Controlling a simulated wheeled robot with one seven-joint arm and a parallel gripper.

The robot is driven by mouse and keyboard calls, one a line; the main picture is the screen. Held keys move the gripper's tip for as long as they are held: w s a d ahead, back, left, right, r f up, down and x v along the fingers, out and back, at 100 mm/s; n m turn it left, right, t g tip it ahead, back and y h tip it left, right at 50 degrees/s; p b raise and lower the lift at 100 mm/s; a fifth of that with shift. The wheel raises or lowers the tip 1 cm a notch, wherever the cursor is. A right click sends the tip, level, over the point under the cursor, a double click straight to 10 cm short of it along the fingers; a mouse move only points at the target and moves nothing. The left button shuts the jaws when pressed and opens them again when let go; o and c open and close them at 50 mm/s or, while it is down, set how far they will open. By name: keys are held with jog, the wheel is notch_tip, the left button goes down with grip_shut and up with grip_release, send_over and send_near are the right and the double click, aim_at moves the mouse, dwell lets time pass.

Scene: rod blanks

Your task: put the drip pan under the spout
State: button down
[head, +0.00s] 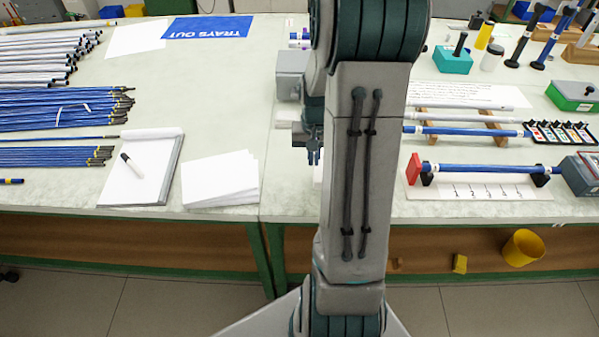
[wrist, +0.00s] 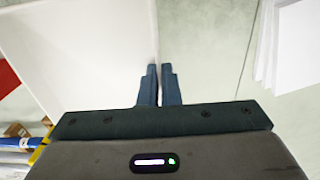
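A flat white thing, which looks like the drip pan (wrist: 90,45), fills the upper left of the wrist view. Its straight right edge runs into the narrow gap between my fingertips. My gripper (wrist: 160,82) is nearly closed and appears to pinch that edge. In the head view my gripper (head: 314,156) points down over the table, left of my forearm. Only a pale sliver shows beside it there; my arm hides the rest. A grey unit (head: 292,68) stands behind my gripper, partly hidden by my arm. I cannot make out a spout.
Left of my gripper lie a paper stack (head: 220,180) and a notepad with a marker (head: 132,165). Bundles of blue rods (head: 60,110) lie farther left. Right of my arm a blue rod (head: 485,169) rests on supports with a red end block (head: 413,168).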

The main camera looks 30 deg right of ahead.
send_over(296, 183)
notch_tip(296, 183, down, 3)
jog(key=shift+r, duration=0.1)
jog(key=shift+f+p, duration=0.35)
jog(key=shift+f, duration=1.65)
jog(key=shift+f, duration=0.1)
jog(key=shift+f, duration=0.15)
jog(key=c, duration=1.6)
grip_release()
jog(key=shift+c, duration=0.2)
